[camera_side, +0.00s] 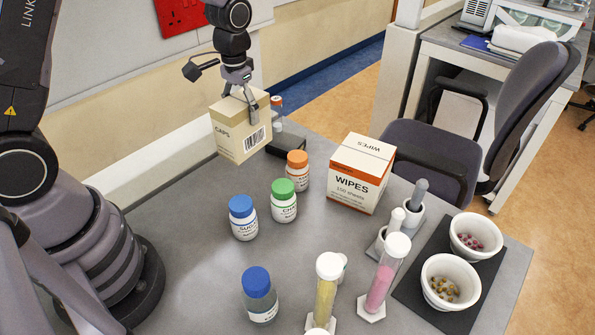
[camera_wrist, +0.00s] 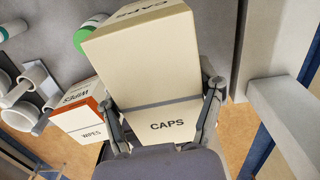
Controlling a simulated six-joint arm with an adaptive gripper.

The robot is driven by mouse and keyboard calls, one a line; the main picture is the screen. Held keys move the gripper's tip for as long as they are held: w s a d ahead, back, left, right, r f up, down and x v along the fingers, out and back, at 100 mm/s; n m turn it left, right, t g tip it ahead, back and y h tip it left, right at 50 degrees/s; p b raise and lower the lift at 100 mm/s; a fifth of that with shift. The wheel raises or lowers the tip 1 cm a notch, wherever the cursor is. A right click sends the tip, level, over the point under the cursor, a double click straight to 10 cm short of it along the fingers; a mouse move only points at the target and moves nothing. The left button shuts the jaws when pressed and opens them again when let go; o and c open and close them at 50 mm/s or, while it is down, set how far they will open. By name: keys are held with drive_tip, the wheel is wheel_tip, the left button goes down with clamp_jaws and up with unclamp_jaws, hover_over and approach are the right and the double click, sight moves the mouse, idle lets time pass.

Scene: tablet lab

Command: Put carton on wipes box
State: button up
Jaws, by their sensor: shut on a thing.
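The carton (camera_side: 236,140) is a cream box marked CAPS with a barcode, at the back left of the table in the side view. My gripper (camera_side: 246,97) is shut on it from above. In the wrist view the carton (camera_wrist: 160,60) fills the middle, between the two fingers of my gripper (camera_wrist: 165,115). I cannot tell for sure whether its underside touches the table. The wipes box (camera_side: 360,173) is white and orange, upright on the table to the right of the carton. It also shows in the wrist view (camera_wrist: 88,115), its top clear.
Blue-capped (camera_side: 242,217), green-capped (camera_side: 284,200) and orange-capped (camera_side: 297,170) bottles stand in front, between carton and wipes box. A dark block (camera_side: 287,155) sits beside the carton. Tubes (camera_side: 385,275), mortars and two bowls on a dark mat (camera_side: 412,285) stand front right.

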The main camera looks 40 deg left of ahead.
drive_tip(key=d+r+m, duration=0.1)
drive_tip(key=d+r, duration=1.2)
drive_tip(key=d, duration=0.2)
drive_tip(key=shift+w+d+f, duration=0.9)
drive_tip(key=shift+w+f, duration=1.25)
drive_tip(key=shift+w, duration=0.05)
drive_tip(key=shift+w+d+f, duration=0.9)
drive_tip(key=shift+w+f, duration=1.3)
drive_tip(key=shift+w+d+f, duration=0.9)
drive_tip(key=shift+w+f, duration=1.25)
drive_tip(key=shift+w, duration=0.05)
drive_tip(key=shift+f, duration=0.1)
drive_tip(key=o, duration=1.2)
